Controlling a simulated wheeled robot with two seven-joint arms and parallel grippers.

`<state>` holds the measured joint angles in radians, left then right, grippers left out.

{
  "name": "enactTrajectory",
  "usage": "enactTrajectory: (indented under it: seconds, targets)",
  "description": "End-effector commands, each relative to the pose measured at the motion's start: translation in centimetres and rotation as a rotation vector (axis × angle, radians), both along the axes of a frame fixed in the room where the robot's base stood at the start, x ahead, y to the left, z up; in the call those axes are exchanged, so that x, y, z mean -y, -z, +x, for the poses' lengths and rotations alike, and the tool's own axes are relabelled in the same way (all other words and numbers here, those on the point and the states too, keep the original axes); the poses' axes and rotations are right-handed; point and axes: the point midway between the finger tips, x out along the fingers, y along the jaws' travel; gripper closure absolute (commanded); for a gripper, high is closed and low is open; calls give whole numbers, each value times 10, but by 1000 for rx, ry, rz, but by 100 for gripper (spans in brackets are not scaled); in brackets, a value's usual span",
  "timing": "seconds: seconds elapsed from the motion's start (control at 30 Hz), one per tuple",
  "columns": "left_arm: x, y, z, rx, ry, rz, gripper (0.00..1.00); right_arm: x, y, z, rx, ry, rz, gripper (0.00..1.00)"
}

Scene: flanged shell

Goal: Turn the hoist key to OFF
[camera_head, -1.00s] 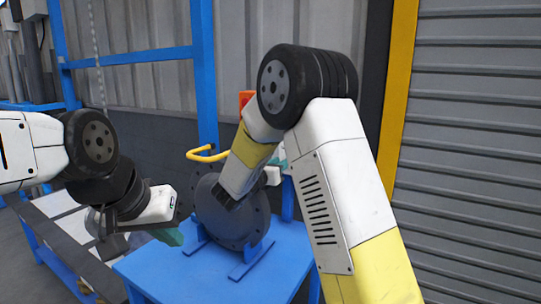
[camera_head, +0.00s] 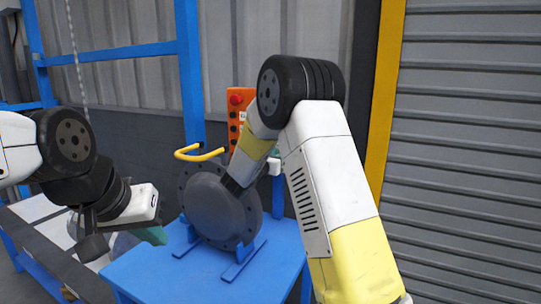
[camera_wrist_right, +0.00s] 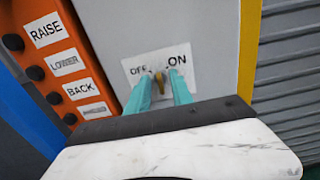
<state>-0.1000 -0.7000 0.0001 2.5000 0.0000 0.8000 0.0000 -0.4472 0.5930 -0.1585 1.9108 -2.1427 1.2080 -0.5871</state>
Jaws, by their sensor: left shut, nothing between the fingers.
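The brass-coloured hoist key (camera_wrist_right: 159,82) sits on a white label plate marked OFF on the left and ON on the right, in the right wrist view. The teal fingers of my right gripper (camera_wrist_right: 161,76) stand on either side of the key, with a small gap seeming to remain; contact is hard to tell. In the head view my right arm hides the key and the right fingers. My left gripper (camera_head: 152,236) is shut and empty, left of the dark flanged shell (camera_head: 218,208).
An orange hoist control box (camera_head: 237,102) with a red button stands behind the shell; its RAISE, LOWER and BACK labels show in the wrist view. A yellow handle (camera_head: 198,153) is above the shell. The shell rests on a blue table (camera_head: 170,275). A grey shutter is at right.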

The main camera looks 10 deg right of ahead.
Motion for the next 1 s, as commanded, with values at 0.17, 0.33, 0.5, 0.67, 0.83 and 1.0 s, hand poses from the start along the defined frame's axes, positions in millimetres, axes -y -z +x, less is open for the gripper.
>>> enactTrajectory:
  seconds: [0.17,0.33,0.5,0.67,0.83,1.0]
  targets:
    - [0,0,0,0,0,0,100,1,0,1,-1,0,-1,73]
    - [0,0,0,0,0,0,100,1,0,1,0,0,0,94]
    - [0,0,0,0,0,0,100,0,0,1,0,0,0,100]
    - [0,0,0,0,0,0,100,0,0,0,-2,0,-3,100]
    - [0,0,0,0,0,0,100,0,0,1,-21,0,-32,100]
    - [0,0,0,0,0,0,100,0,0,1,-70,-1,-104,100]
